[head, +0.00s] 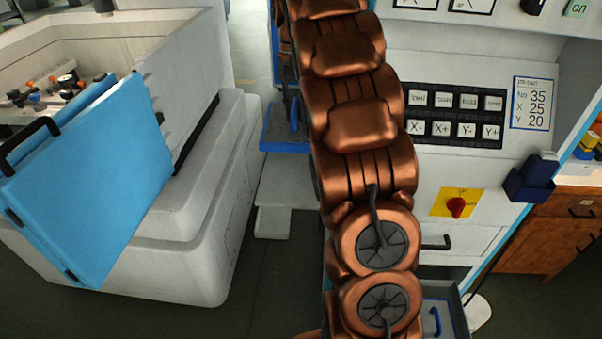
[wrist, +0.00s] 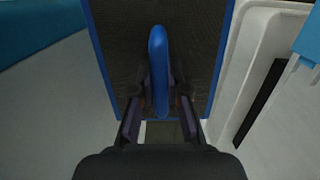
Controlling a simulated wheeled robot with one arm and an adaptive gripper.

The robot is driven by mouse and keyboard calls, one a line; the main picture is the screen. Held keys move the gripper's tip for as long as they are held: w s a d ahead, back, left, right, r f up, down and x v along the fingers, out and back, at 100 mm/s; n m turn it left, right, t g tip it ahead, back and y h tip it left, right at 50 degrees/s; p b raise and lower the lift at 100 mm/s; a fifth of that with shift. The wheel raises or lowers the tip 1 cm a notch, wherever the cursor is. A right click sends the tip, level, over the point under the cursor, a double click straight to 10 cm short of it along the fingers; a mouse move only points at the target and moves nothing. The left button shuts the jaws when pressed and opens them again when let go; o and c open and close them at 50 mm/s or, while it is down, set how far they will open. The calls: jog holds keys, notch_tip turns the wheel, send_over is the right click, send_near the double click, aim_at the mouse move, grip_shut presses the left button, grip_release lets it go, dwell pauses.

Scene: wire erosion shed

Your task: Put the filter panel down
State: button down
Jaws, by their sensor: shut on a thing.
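The filter panel (wrist: 205,60) is a dark mesh rectangle with a blue frame and an upright blue handle (wrist: 158,70). In the wrist view my gripper (wrist: 158,112) is shut on the handle, one finger on each side. In the head view part of the panel (head: 284,141) shows left of my copper arm, lying roughly flat with its handle up. The rest of the panel and most of my gripper are hidden behind the arm there. A pale ledge (head: 288,192) shows below the panel; I cannot tell whether they touch.
A white tank (head: 190,255) with an open blue door (head: 95,190) stands at the left. The control cabinet (head: 455,185) is at the right, with an open drawer (head: 455,310) low down holding a blue handle. Dark floor (head: 275,275) lies between.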

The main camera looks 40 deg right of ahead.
jog(key=shift+s+d+r, duration=0.15)
jog(key=shift+s+d, duration=0.4)
jog(key=shift+f+p, duration=1.1)
jog(key=shift+f, duration=3.8)
jog(key=shift+f, duration=0.15)
jog(key=c, duration=1.2)
grip_release()
jog(key=shift+o, duration=0.2)
jog(key=shift+w+d+r+b, duration=0.15)
jog(key=shift+r+b, duration=0.25)
jog(key=shift+r, duration=1.15)
jog(key=shift+w+d+r+b, duration=0.1)
jog(key=shift+w+r+b, duration=0.2)
jog(key=shift+r, duration=1.3)
jog(key=shift+w+d+r+b, duration=0.15)
jog(key=shift+r+b, duration=0.3)
jog(key=shift+r, duration=1.1)
jog(key=shift+d+r+p, duration=0.1)
jog(key=shift+r+p, duration=0.85)
jog(key=shift+r, duration=0.45)
